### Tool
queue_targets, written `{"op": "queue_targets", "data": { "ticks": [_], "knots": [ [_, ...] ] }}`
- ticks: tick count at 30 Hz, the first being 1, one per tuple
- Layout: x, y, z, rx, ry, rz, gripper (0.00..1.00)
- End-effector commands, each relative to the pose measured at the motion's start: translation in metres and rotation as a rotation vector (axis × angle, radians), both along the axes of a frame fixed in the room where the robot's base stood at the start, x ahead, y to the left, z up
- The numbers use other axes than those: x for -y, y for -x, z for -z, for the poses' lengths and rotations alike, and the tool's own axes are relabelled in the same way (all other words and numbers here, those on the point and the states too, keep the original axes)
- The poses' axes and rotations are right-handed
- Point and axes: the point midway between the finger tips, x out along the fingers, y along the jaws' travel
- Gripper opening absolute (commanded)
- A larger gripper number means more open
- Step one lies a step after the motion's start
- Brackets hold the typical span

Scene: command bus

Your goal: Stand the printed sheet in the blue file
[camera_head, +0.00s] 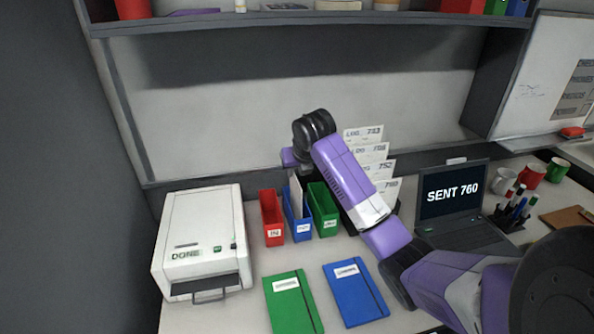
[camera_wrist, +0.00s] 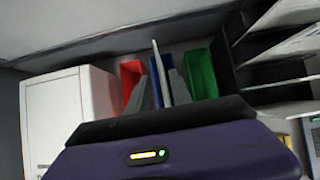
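The blue file (camera_head: 298,228) stands upright on the desk between the red and green files; it also shows in the wrist view (camera_wrist: 167,63). The white printed sheet (camera_head: 296,192) stands upright in the blue file, its top rising above the file walls. In the wrist view the sheet (camera_wrist: 160,70) appears edge-on between my two fingers. My gripper (camera_wrist: 161,76) is open, with a gap showing on each side of the sheet. In the head view the fingers are largely hidden by my wrist above the files. The sheet's lower part is hidden inside the file.
A red file (camera_head: 272,218) and a green file (camera_head: 322,210) flank the blue one closely. A white printer (camera_head: 203,235) stands left. A black tiered rack with labelled sheets (camera_head: 378,172) and a laptop (camera_head: 452,200) stand right. Green (camera_head: 293,303) and blue (camera_head: 356,293) notebooks lie in front.

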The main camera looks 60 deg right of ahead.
Motion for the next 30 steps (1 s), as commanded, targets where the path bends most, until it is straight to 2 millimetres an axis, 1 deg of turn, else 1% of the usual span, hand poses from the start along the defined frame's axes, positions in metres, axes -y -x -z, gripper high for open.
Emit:
{"op": "queue_targets", "data": {
  "ticks": [8,11,14,18,24,30],
  "knots": [
    [0.0,0.0,0.0,0.0,0.0,0.0,0.28],
    [-0.002,0.001,-0.004,0.001,0.001,0.0,0.28],
    [-0.006,0.005,-0.014,0.003,0.002,-0.001,0.28],
    [-0.016,0.014,-0.033,0.004,0.004,-0.001,0.28],
    [-0.028,0.025,-0.056,0.001,0.001,0.0,0.28],
    [-0.033,0.029,-0.064,0.001,0.001,0.0,0.28]
  ]
}}
